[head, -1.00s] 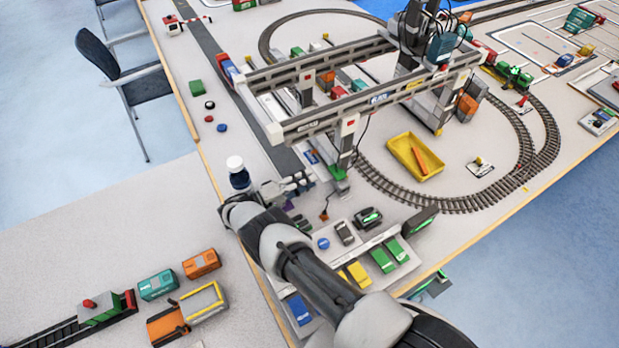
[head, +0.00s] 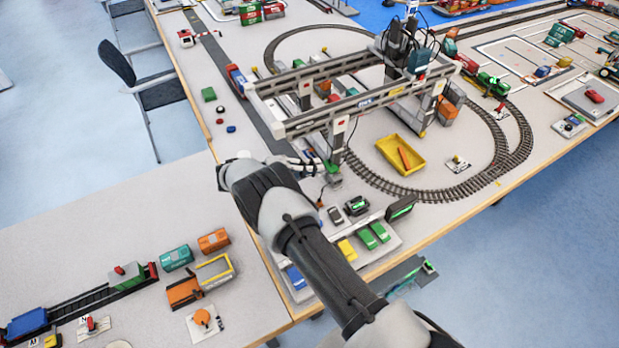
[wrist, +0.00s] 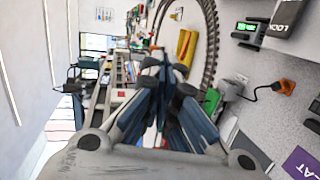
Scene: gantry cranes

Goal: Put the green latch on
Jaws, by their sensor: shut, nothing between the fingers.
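My gripper (head: 305,167) is beside the near leg of the grey gantry crane (head: 340,140). In the wrist view my gripper (wrist: 165,65) has its dark fingers together, with nothing held. A small green part (head: 332,167) sits at the foot of that crane leg, just right of my gripper; I cannot tell whether it is the latch. A small dark device with a green display (wrist: 245,27) shows at the upper right of the wrist view, beside a dark box with white lettering. My arm hides part of the table in front of the crane.
A yellow tray (head: 424,166) with an orange piece stands right of the crane, inside the railway track (head: 490,165). Toy cars stand on a pale panel (head: 310,285) near the front edge. In the wrist view an orange plug (wrist: 285,88) with a black cable lies at right.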

